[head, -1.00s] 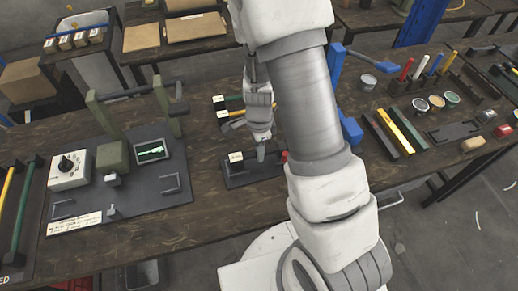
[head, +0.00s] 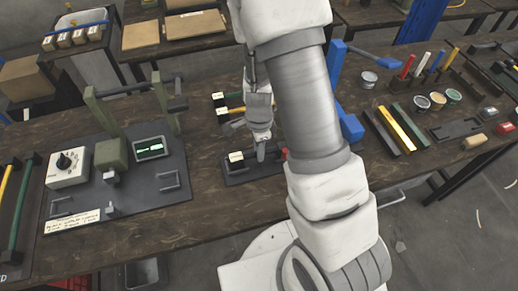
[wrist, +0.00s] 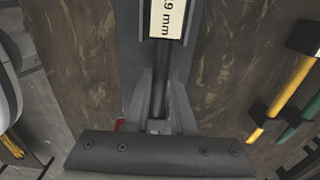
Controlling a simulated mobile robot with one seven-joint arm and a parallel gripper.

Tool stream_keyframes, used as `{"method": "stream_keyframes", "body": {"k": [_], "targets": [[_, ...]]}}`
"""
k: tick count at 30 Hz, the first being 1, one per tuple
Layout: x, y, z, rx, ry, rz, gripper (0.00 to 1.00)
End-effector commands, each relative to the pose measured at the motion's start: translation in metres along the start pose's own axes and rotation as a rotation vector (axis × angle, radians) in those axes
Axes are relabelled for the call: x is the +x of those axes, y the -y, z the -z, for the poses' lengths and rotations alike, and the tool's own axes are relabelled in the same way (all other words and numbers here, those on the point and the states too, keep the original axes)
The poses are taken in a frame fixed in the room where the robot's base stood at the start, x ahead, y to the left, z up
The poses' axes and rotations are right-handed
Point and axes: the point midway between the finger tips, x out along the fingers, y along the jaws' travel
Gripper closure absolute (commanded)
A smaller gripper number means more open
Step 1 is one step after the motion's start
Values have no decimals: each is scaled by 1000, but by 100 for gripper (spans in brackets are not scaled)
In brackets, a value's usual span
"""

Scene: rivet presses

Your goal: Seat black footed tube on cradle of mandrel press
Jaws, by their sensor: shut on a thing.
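The black footed tube (head: 248,157) lies level over a dark tray (head: 237,178) at the table's near middle. A pale tag is at its left end; in the wrist view the tag on the tube (wrist: 158,85) reads "9 mm" in part. My gripper (head: 261,155) points down and is shut on the tube. In the wrist view its fingers (wrist: 158,122) flank the tube. A green-framed press (head: 112,155) with a horizontal bar stands to the left on a dark base plate. I cannot tell which of its small grey fittings is the cradle.
The press plate carries a white dial box (head: 68,168) and a small screen (head: 149,148). Yellow and green footed bars lie behind my gripper. A blue press (head: 347,110) is partly hidden by my arm. Colored bars (head: 396,130) and small tins stand to the right.

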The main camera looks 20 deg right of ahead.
Motion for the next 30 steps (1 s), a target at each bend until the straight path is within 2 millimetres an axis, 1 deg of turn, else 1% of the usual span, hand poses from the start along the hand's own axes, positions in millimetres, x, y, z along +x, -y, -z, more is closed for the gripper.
{"method": "stream_keyframes", "body": {"k": [8,9,14,24,26,29,30], "targets": [[1,0,0,0,0,0,100],[1,0,0,0,0,0,72],[1,0,0,0,0,0,43],[-2,0,0,-1,0,1,42],[-7,0,0,-1,0,2,42],[-21,1,0,-3,0,4,42],[-29,1,-1,-2,0,4,42]]}}
